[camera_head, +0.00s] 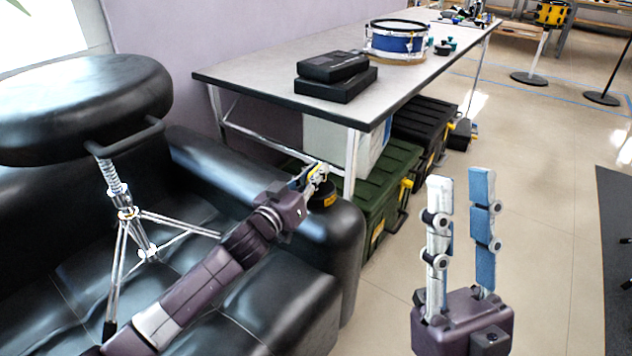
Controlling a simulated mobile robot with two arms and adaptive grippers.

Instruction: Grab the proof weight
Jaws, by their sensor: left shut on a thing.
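A small dark weight with a yellow-orange band (327,199), which I take to be the proof weight, is at the arm of the black leather sofa (345,235). My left gripper (318,175) reaches over from the lower left and is shut on this weight. The gripper's own wrist and fingers hide part of the weight, and I cannot tell whether it touches the sofa arm. My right gripper (460,185) points upward at the lower right, with its two fingers apart and nothing between them.
A black round stool seat on a chrome tripod stand (85,105) stands over the sofa at the left. A long table (245,78) holds black boxes (335,82) and a blue drum (397,42). Green crates (385,180) sit beneath it.

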